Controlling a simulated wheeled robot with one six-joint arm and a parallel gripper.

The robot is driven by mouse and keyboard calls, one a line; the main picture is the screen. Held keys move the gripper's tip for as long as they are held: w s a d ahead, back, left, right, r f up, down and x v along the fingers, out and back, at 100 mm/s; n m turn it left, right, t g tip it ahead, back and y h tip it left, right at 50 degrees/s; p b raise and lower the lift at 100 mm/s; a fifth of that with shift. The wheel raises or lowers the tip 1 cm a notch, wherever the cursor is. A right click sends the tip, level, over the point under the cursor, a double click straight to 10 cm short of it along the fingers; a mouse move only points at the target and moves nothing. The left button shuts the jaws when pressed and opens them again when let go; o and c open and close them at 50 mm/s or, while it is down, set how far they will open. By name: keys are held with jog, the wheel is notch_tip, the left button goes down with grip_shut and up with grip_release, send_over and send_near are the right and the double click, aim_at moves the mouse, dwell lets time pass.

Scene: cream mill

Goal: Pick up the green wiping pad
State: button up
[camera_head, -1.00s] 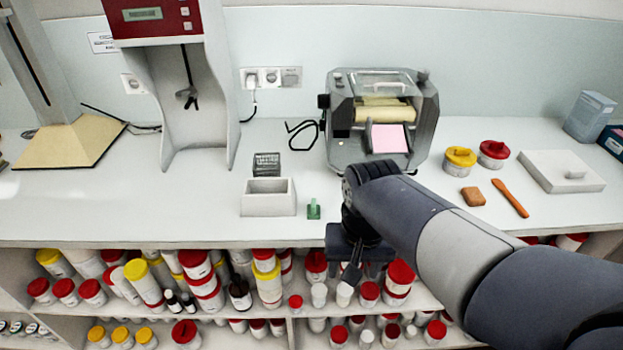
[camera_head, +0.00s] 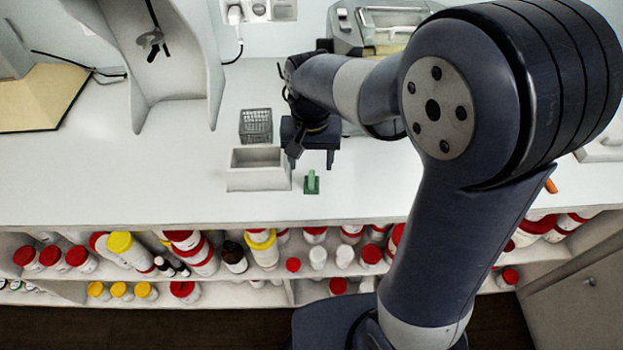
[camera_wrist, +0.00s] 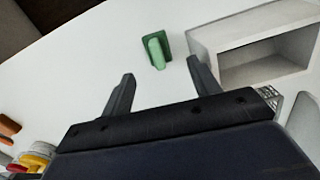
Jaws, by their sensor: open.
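The green wiping pad (camera_head: 311,183) sits on the white counter near its front edge, just right of a grey-white open box. It has a lighter green raised grip on a darker base. In the wrist view the pad (camera_wrist: 156,50) lies beyond my fingertips, between their lines, with nothing touching it. My gripper (camera_head: 311,162) hangs over the counter just behind the pad in the head view. In the wrist view my gripper (camera_wrist: 160,72) has its two fingers spread wide apart, open and empty.
The open box (camera_head: 258,178) stands close left of the pad; in the wrist view it (camera_wrist: 262,45) is near the right finger. A wire basket (camera_head: 256,125) stands behind it. A mill (camera_head: 372,22) is partly hidden by my arm. Shelves of capped jars (camera_head: 200,255) lie below the counter edge.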

aim_at(312, 176)
jog(key=f, duration=0.5)
jog(key=shift+s+f+p, duration=0.3)
jog(key=shift+s, duration=0.05)
jog(key=shift+c, duration=0.2)
jog(key=c, duration=1)
notch_tip(312, 176, up, 10)
jog(key=shift+r, duration=0.1)
jog(key=o, duration=0.4)
jog(key=c, duration=0.3)
jog(key=shift+c, duration=0.2)
